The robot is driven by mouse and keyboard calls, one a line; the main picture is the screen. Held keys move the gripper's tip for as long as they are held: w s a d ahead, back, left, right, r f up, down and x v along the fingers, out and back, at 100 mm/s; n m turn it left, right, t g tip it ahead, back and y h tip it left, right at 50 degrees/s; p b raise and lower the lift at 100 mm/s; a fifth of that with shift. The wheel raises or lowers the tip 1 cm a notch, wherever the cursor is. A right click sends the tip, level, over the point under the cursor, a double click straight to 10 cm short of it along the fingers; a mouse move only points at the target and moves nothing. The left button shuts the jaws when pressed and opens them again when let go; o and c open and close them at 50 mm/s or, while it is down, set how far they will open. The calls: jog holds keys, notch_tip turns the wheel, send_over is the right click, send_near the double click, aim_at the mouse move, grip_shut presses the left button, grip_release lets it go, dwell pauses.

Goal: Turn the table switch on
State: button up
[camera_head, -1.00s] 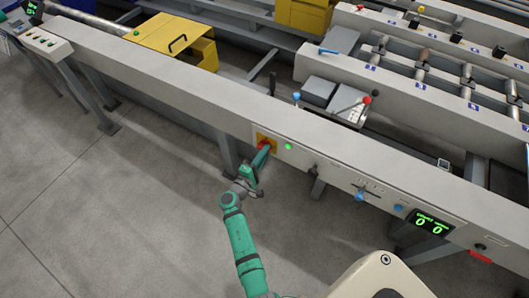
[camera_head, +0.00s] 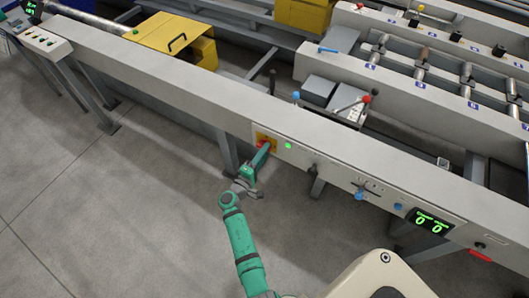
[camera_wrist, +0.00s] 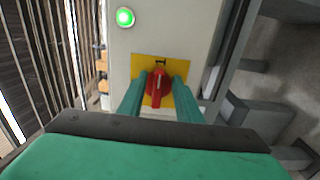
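The table switch is a red rotary knob (camera_wrist: 158,84) on a yellow plate (camera_wrist: 149,62), set in the front face of the grey runout table. In the wrist view the red knob sits between the two green fingers of my gripper (camera_wrist: 158,94). Whether the fingers touch the knob's sides I cannot tell. In the head view my gripper (camera_head: 258,158) reaches up to the yellow plate (camera_head: 265,137) and hides part of the knob. A green lamp (camera_head: 288,146) beside the plate is lit; it also shows in the wrist view (camera_wrist: 125,17).
The table's long front beam (camera_head: 200,95) runs across the view. To the right are a blue knob (camera_head: 360,196), a green-digit display (camera_head: 432,221) and a red handle (camera_head: 481,257). A yellow guard (camera_head: 172,42) stands at the back left. The floor in front is clear.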

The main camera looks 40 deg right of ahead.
jog(key=v, duration=1)
jog(key=shift+s+a, duration=0.15)
jog(key=shift+a, duration=0.25)
